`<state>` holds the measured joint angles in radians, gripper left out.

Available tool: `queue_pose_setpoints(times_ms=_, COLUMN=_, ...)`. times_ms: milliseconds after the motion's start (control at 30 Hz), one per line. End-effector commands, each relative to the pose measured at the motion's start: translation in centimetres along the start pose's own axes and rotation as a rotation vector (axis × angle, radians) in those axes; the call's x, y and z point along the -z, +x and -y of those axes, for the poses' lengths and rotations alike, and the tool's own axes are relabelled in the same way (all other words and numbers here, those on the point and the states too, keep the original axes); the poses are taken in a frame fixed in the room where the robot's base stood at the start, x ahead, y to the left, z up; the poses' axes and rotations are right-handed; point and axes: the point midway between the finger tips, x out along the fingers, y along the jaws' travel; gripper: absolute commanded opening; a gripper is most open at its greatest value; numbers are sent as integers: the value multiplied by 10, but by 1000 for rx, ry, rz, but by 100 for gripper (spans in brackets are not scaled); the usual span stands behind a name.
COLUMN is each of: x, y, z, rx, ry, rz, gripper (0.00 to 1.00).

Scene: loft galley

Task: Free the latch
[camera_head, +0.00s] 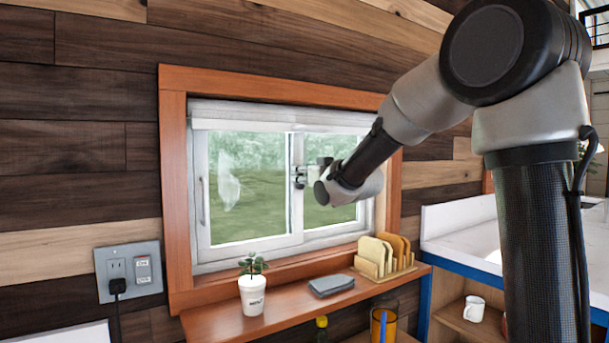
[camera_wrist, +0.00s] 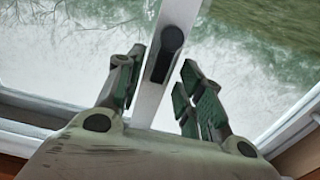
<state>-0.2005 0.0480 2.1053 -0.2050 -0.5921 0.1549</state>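The latch (camera_wrist: 166,54) is a small black handle on the white middle stile of the sliding window (camera_head: 248,243). In the wrist view it lies between the two fingertips of my gripper (camera_wrist: 160,72), with a gap on each side. My gripper is open, and its green-padded fingers point at the stile. In the head view my gripper (camera_head: 311,172) is at the middle of the window, and the latch (camera_head: 299,179) shows as a small dark shape beside it. My wrist hides part of the right pane.
Below the window, a wooden shelf (camera_head: 290,312) holds a potted plant (camera_head: 252,296), a grey folded cloth (camera_head: 331,285) and a rack of boards (camera_head: 385,256). A wall outlet (camera_head: 128,272) is at left. A white mug (camera_head: 474,308) stands at lower right.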

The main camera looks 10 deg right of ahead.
Motion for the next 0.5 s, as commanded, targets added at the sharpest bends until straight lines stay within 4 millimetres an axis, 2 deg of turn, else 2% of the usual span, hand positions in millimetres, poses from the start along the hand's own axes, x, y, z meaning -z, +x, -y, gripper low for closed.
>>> queue_pose_setpoints(times_ms=133, x=0, y=-2, z=0, rx=0, ry=0, rz=0, gripper=38)
queue_pose_setpoints(times_ms=233, x=0, y=-12, z=0, rx=0, ry=1, rz=0, gripper=38)
queue_pose_setpoints(times_ms=500, x=1, y=-70, z=-1, rx=-2, ry=0, rz=-2, gripper=38)
